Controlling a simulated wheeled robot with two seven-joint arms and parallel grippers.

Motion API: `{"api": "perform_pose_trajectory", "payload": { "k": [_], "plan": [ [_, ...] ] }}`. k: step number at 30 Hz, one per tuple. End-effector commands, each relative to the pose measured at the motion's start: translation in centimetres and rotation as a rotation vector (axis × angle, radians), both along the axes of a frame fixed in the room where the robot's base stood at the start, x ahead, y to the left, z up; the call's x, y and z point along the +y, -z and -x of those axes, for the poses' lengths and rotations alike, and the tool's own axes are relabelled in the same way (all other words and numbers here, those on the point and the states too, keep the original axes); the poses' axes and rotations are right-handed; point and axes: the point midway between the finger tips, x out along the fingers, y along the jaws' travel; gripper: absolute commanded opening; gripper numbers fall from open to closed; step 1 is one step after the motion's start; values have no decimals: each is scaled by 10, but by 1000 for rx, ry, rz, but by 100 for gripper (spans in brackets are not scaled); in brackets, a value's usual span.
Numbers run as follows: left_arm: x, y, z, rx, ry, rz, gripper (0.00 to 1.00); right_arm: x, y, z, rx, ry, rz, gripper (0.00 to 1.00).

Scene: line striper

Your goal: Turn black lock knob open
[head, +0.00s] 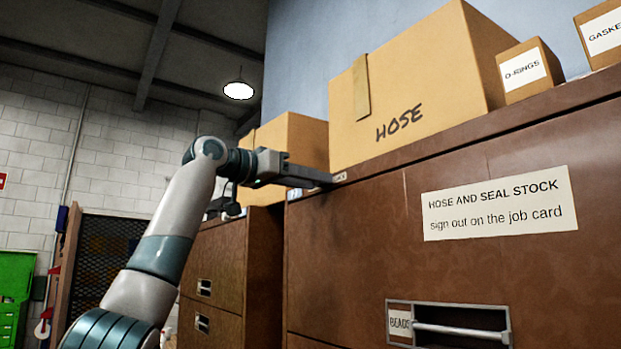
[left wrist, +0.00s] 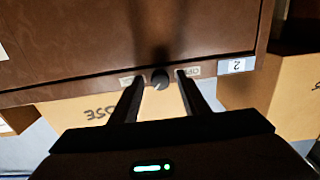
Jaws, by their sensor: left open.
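The black lock knob (left wrist: 159,79) is a small round knob near the top edge of the brown cabinet (left wrist: 120,40), seen upside down in the left wrist view. My left gripper (left wrist: 160,77) is open, with one finger on each side of the knob. I see a gap to each finger, and cannot tell how deep the tips reach. In the head view my left gripper (head: 318,178) is at the cabinet's upper left corner, where the knob is hidden. White labels flank the knob, partly covered by the fingers. My right gripper is not in view.
A large HOSE box (head: 400,95) stands on the cabinet right above the knob. Smaller boxes, including O-RINGS (head: 525,70), stand further right. A lower cabinet (head: 235,260) with a box above it is at the left. A drawer handle (head: 460,331) sits low on the front.

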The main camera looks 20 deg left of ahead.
Motion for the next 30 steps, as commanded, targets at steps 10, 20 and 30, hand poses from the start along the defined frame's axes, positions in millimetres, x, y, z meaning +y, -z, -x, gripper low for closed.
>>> {"api": "perform_pose_trajectory", "payload": {
  "k": [10, 20, 30],
  "plan": [
    [0, 0, 0, 0, 0, 0, 18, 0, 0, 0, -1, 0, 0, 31],
    [0, 0, 0, 5, -1, 6, 1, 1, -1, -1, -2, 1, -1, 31],
    [0, -2, 0, 71, 0, 94, 1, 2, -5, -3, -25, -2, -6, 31]
  ]
}}
